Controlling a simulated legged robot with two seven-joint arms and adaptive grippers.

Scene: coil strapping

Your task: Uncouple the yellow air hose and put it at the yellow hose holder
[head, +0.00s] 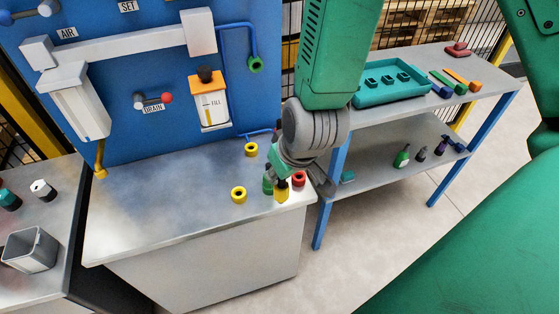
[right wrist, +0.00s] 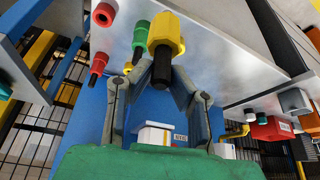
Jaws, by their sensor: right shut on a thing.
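A yellow fitting (right wrist: 166,32) with a black end is held at my right gripper (right wrist: 152,82) in the right wrist view. In the head view my right gripper (head: 300,172) points down at the right edge of the metal worktop, and the yellow fitting (head: 281,192) shows below it. A green fitting (head: 268,185) and a red fitting (head: 299,179) stand close beside it. Two yellow rings lie on the worktop, one in front (head: 239,194) and one behind (head: 251,149); I cannot tell which is the holder. The fingers partly hide the contact. My left gripper is not in view.
The metal worktop (head: 150,215) is mostly clear to the left. A blue-legged shelf (head: 440,120) with a teal tray (head: 390,84) stands to the right.

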